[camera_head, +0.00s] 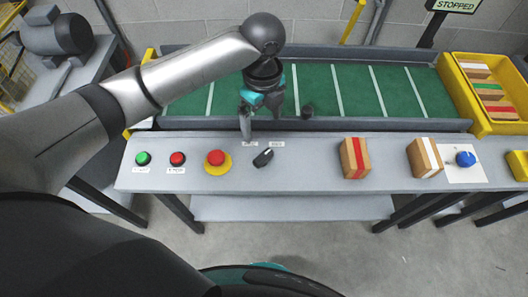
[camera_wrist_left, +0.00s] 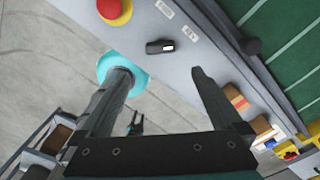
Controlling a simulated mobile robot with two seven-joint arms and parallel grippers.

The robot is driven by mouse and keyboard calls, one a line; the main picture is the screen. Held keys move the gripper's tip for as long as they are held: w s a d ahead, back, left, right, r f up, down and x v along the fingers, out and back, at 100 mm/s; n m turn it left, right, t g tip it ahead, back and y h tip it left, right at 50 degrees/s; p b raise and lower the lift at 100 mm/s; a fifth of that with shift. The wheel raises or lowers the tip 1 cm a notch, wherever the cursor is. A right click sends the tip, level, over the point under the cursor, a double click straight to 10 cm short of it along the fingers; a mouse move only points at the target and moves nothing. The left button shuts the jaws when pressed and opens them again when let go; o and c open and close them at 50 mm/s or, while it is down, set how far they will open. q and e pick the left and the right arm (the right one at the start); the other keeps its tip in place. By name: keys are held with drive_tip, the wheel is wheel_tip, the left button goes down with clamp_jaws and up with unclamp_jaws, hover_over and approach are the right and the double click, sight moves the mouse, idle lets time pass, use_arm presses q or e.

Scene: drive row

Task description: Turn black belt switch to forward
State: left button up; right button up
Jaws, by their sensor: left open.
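The black belt switch (camera_head: 262,159) sits on the grey control panel, right of the yellow-ringed red button. Its bar lies slanted, its white-marked end at the upper right; the wrist view also shows the switch (camera_wrist_left: 156,47) with that mark at its right end. Two small labels stand behind it, too small to read. My left gripper (camera_head: 261,126) is above the panel's back edge, just behind the switch. In the left wrist view its fingers (camera_wrist_left: 160,75) are wide apart and empty, with the switch beyond their tips, apart from them.
A green button (camera_head: 143,158), a red button (camera_head: 178,158) and a red mushroom button (camera_head: 215,157) lie left. Two striped wooden blocks (camera_head: 355,158) and a blue knob (camera_head: 465,158) lie right. Behind is the green belt (camera_head: 350,92); a sign (camera_head: 455,6) reads STOPPED.

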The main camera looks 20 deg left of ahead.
sight(263, 156)
use_arm(q)
wheel_tip(263, 156, down, 15)
drive_tip(key=b, duration=0.2)
drive_tip(key=shift+r+b, duration=0.15)
drive_tip(key=shift+b, duration=0.25)
drive_tip(key=c, duration=1.2)
drive_tip(key=shift+o, duration=0.2)
drive_tip(key=shift+s+r+n+p, duration=0.1)
drive_tip(key=shift+r+n+p, duration=0.1)
drive_tip(key=shift+n+p, duration=0.85)
drive_tip(key=n+p, duration=0.2)
drive_tip(key=p, duration=0.1)
drive_tip(key=n+p, duration=0.2)
drive_tip(key=n, duration=0.2)
drive_tip(key=shift+d+p, duration=0.1)
drive_tip(key=shift+p, duration=0.3)
drive_tip(key=n+p, duration=0.3)
drive_tip(key=n, duration=0.2)
drive_tip(key=shift+f+n+p, duration=0.15)
drive_tip(key=shift+n+p, duration=0.75)
drive_tip(key=shift+n, duration=1.55)
